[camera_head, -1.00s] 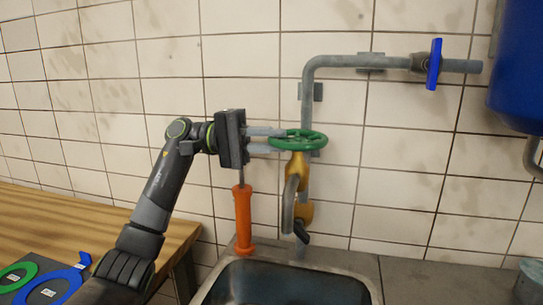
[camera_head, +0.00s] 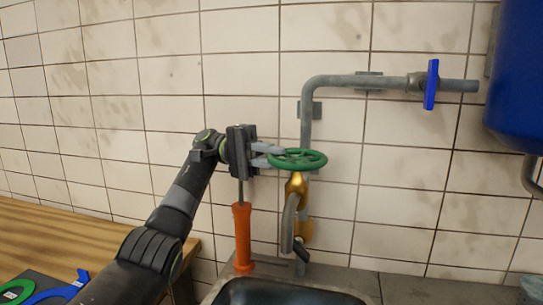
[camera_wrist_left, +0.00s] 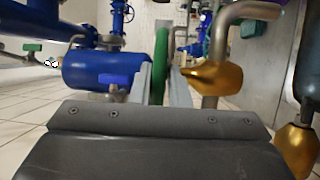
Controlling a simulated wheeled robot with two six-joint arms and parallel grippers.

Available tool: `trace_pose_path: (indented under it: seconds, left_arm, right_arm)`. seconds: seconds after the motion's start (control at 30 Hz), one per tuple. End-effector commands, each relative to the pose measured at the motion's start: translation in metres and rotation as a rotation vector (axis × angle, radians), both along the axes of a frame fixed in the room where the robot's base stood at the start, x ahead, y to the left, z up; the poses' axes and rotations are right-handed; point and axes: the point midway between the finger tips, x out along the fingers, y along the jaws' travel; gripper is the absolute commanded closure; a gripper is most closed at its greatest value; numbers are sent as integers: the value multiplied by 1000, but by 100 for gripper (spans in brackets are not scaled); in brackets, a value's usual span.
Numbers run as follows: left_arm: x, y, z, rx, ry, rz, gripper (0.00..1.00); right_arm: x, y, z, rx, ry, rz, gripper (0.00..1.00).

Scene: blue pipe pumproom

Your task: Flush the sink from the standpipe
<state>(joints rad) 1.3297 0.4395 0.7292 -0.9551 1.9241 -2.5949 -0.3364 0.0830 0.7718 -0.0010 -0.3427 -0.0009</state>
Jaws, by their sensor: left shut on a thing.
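A green handwheel (camera_head: 298,160) sits on top of the brass standpipe valve (camera_head: 296,187) behind the sink (camera_head: 285,293). My left gripper (camera_head: 268,155) is shut on the near left side of the wheel's rim. In the left wrist view the green rim (camera_wrist_left: 160,62) stands between the two grey fingers, with the brass body (camera_wrist_left: 212,78) to the right. The grey spout (camera_head: 288,222) bends down from the valve behind the sink's rim. Whether water runs cannot be told. My right gripper is not in view.
An orange-handled tool (camera_head: 242,235) stands upright just below my left gripper. A grey pipe with a blue lever (camera_head: 431,85) runs along the wall towards a blue tank (camera_head: 520,75).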

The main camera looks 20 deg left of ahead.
Motion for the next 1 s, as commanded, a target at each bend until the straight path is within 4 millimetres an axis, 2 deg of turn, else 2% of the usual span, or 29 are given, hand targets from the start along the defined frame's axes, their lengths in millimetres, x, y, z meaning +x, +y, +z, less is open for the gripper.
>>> trace_pose_path:
  seconds: [0.03, 0.4, 0.43, 0.57, 0.87, 1.0]
  left_arm:
    - [0, 0, 7, -10, -5, 3, 100]
    - [0, 0, 7, -10, -7, 0, 100]
    - [0, 0, 7, -10, -7, 0, 83]
    - [0, 0, 5, -8, -5, 0, 66]
    - [0, 0, 4, -3, -3, -2, 66]
    - [0, 0, 17, -3, -5, -2, 66]
  right_arm:
    - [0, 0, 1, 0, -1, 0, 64]
    - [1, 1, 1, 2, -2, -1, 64]
    - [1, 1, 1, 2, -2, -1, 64]
    - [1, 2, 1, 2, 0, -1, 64]
    - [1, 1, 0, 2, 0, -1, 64]
    - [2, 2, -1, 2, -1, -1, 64]
